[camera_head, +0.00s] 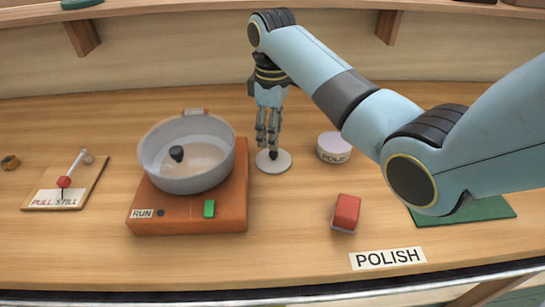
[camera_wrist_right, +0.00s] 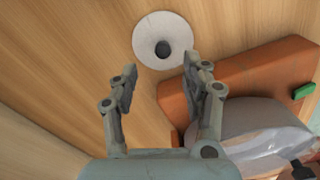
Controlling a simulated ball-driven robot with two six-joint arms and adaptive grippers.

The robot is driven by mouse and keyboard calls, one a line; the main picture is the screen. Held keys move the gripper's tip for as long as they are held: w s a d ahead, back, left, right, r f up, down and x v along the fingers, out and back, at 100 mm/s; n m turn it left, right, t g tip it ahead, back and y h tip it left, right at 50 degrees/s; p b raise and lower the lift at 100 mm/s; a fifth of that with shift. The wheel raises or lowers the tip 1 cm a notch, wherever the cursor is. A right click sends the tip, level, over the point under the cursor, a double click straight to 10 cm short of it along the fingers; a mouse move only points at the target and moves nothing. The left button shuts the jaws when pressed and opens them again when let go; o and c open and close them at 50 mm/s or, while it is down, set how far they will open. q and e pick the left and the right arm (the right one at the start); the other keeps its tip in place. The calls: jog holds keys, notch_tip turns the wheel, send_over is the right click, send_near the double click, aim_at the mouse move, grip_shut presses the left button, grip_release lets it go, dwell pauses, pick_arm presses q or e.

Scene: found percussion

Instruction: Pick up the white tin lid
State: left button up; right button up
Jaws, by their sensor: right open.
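The white tin lid (camera_head: 284,163) is a flat pale disc with a dark knob, lying on the wooden bench just right of the orange box. My right gripper (camera_head: 267,148) points down at it, with its fingertips over or near the lid. In the right wrist view the lid (camera_wrist_right: 145,39) lies beyond the fingertips, its knob roughly in line with the gap between them. The right gripper (camera_wrist_right: 160,68) is open and empty there. I cannot tell how high the fingertips are above the lid. My left gripper is out of view.
An orange box (camera_head: 187,224) marked RUN carries a clear bowl (camera_head: 186,178) close left of the gripper. A round tin (camera_head: 334,150) stands to the right. A red block (camera_head: 346,212) lies nearer. A board with a lever (camera_head: 83,190) is at left.

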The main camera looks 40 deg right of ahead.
aim_at(274, 152)
jog(key=shift+f, duration=0.4)
jog(key=f, duration=0.3)
jog(key=shift+s+f, duration=0.3)
jog(key=shift+f, duration=0.6)
jog(key=c, duration=0.4)
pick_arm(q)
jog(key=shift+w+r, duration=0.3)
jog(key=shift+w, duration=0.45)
pick_arm(e)
grip_shut()
